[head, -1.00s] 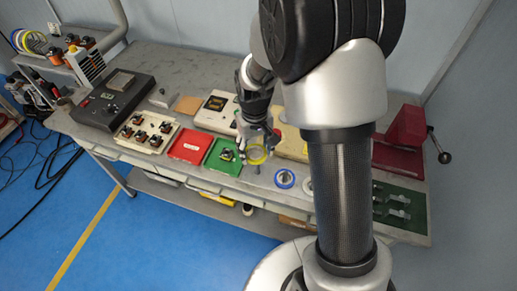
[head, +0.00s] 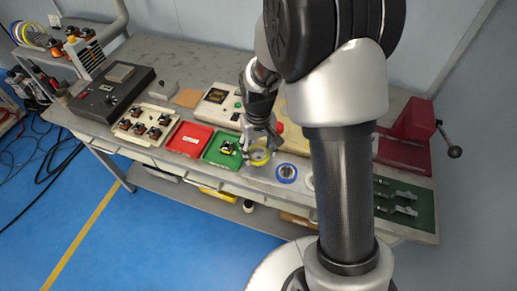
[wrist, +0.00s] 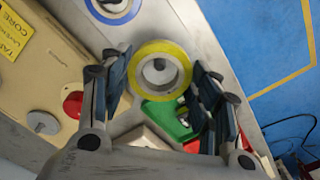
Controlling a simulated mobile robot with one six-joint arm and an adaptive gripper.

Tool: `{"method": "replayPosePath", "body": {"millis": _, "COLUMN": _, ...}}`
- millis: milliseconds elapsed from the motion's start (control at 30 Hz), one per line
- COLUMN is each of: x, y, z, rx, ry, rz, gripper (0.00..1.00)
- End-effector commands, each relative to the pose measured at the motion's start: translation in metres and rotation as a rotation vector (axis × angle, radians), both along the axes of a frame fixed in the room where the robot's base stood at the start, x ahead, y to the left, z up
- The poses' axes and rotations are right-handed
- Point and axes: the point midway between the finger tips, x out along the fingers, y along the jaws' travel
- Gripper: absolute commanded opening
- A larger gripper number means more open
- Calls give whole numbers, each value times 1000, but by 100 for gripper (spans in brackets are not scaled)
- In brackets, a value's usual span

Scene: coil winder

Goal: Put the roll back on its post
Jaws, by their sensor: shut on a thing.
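The yellow roll (head: 259,162) is a ring with a pale inner band. My gripper (head: 257,145) is shut on it near the front edge of the bench. In the wrist view the roll (wrist: 184,77) sits between the two fingers of my gripper (wrist: 160,78). The grey top of a post (wrist: 159,64) shows inside the roll's hole, near its middle. How far down the post the roll is, I cannot tell.
A blue-rimmed roll (head: 287,180) stands just right of the yellow roll. A green tray (head: 222,149) with a small part and a red tray (head: 188,139) lie to the left. A beige device with a red button (wrist: 73,104) is close by.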

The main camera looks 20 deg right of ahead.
Motion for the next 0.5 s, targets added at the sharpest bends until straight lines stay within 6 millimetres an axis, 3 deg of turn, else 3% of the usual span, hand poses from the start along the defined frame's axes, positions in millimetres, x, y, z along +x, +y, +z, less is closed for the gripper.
{"method": "replayPosePath", "body": {"millis": 500, "x": 0, "y": 0, "z": -12, "rx": 0, "ry": 0, "rz": 0, "gripper": 33}}
